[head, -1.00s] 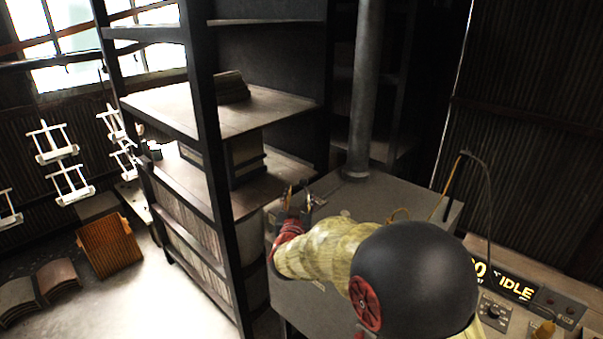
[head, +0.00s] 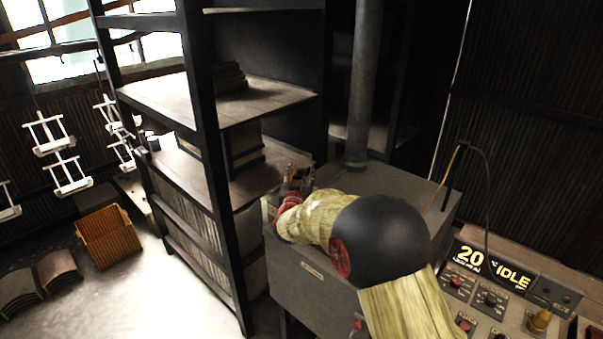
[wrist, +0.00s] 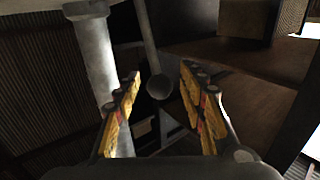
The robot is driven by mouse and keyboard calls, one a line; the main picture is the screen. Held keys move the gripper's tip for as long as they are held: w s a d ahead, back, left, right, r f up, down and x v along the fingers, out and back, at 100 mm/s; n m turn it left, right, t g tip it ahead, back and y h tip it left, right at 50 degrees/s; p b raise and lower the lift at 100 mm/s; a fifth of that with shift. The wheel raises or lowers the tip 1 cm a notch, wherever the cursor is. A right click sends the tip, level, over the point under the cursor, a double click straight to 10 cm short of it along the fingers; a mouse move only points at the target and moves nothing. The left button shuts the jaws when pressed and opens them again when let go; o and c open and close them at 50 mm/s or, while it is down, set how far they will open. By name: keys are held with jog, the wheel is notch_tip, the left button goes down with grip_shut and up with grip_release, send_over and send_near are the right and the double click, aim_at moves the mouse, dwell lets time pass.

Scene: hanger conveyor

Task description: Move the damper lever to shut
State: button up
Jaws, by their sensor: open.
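In the wrist view a grey rod with a round end (wrist: 158,87), which looks like the damper lever, reaches down between my two fingers. My gripper (wrist: 165,100) is open around it, with yellow-padded fingers apart on its left and right; I see no contact. In the head view my gripper (head: 298,178) is at the far left corner of the grey cabinet (head: 325,290), beside the dark shelving. The lever cannot be made out there. The grey flue pipe (head: 364,90) rises from the cabinet top and also stands left of my fingers in the wrist view (wrist: 95,65).
A dark shelf rack (head: 205,130) stands close left of my gripper. A control panel (head: 505,305) with a lit "20" and "IDLE" display is at the right. An orange crate (head: 108,238) sits on open floor at the left. White hangers (head: 68,175) hang behind.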

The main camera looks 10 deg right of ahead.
jog(key=shift+c, duration=0.8)
grip_shut()
